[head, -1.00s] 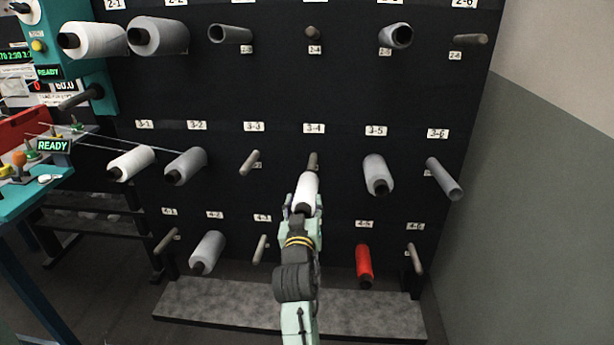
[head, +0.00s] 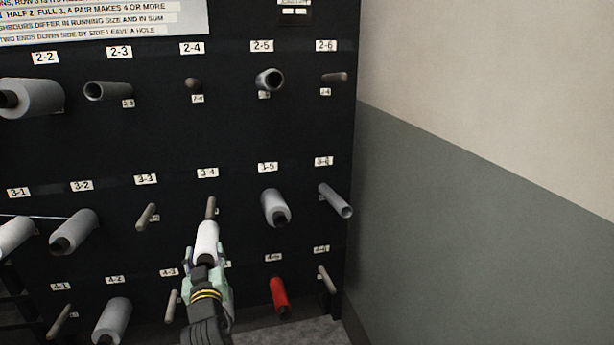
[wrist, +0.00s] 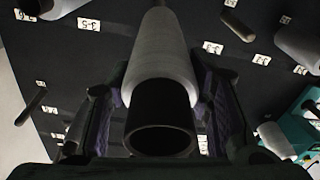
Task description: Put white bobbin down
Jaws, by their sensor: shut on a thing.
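The white bobbin (head: 207,239) is in my gripper (head: 207,262), in front of the peg under label 3-4 (head: 211,207). In the head view the bobbin's far end meets or overlaps the peg's visible end; I cannot tell whether it is on the peg. In the wrist view the white bobbin (wrist: 160,62) points away toward the rack, its dark core end (wrist: 160,128) facing the camera. My gripper's fingers (wrist: 160,98) are on both sides of it, shut on it.
A grey bobbin (head: 275,207) hangs at 3-5 and a bare tube (head: 336,200) at 3-6. A thin bare peg (head: 146,215) stands at 3-3. A red bobbin (head: 279,296) is below right. A wall (head: 470,220) stands right of the rack.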

